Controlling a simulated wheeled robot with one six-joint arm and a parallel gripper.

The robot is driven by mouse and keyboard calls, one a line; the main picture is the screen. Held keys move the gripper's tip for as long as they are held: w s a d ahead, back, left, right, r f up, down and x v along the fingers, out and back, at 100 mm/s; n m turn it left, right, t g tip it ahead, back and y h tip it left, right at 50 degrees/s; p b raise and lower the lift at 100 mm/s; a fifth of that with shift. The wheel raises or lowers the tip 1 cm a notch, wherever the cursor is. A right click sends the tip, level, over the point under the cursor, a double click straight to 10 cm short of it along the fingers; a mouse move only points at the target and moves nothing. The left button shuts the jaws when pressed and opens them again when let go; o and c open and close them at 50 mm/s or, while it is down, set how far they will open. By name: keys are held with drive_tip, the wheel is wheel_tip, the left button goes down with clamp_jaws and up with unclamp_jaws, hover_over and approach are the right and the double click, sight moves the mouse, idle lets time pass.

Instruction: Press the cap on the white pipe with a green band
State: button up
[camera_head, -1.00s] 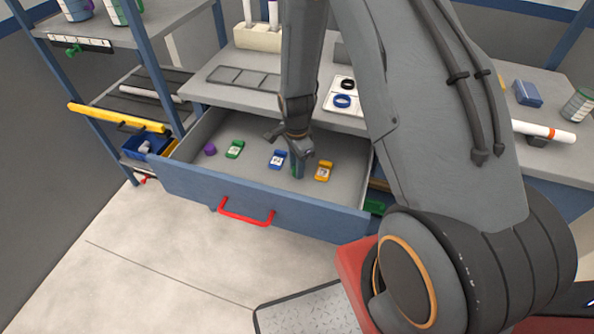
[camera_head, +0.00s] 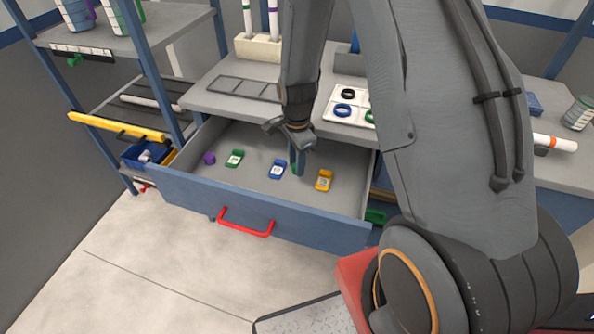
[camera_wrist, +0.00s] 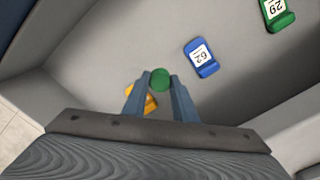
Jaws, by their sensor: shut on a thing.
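The white pipe with a green band (camera_head: 247,18) stands upright in a beige rack (camera_head: 258,47) on the bench; its top is cut off by the frame. My gripper (camera_head: 297,170) is low over the open drawer, among the tags. In the wrist view a round green cap (camera_wrist: 160,79) sits between the two fingertips, and my gripper (camera_wrist: 159,82) is shut on it. In the head view only a small green edge shows by the fingers. A purple cap (camera_head: 209,158) lies at the drawer's left.
The open drawer (camera_head: 262,212) holds green (camera_head: 235,158), blue (camera_head: 277,169) and yellow (camera_head: 324,180) tags. A second pipe with a purple band (camera_head: 273,20) stands in the rack. A white tray (camera_head: 343,120) with rings lies on the bench.

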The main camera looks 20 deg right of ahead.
wheel_tip(320, 180, up, 4)
drive_tip(key=shift+r, duration=0.15)
wheel_tip(320, 180, up, 9)
drive_tip(key=p, duration=0.6)
idle(0.4)
